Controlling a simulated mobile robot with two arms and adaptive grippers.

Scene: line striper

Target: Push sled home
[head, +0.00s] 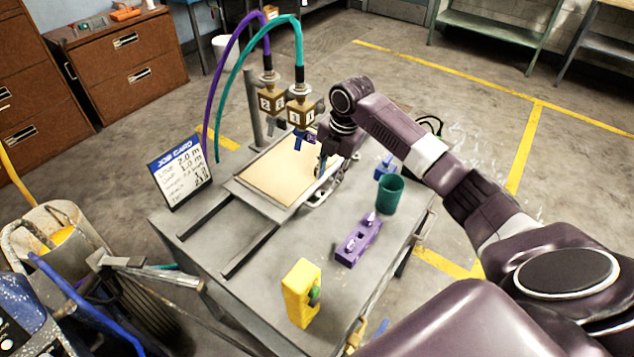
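The sled (240,188) is a flat grey tray carrying a tan sheet (279,172). It sits on two dark rails (250,252) that run out bare toward the lower left. The far part of the sled lies below two hanging brass nozzle blocks, marked 2 (270,103) and 1 (300,113). My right gripper (322,172) points down at the sled's right edge, by the block marked 1. Its fingers are small and partly hidden, so I cannot tell whether they touch the sled. My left gripper is not in view.
On the grey table stand a job card (180,172), a yellow block (301,292), a purple holder (358,241), and a green cup (389,194). Purple (222,75) and teal (262,28) hoses rise from the blocks. A bucket (52,235) stands left of the table.

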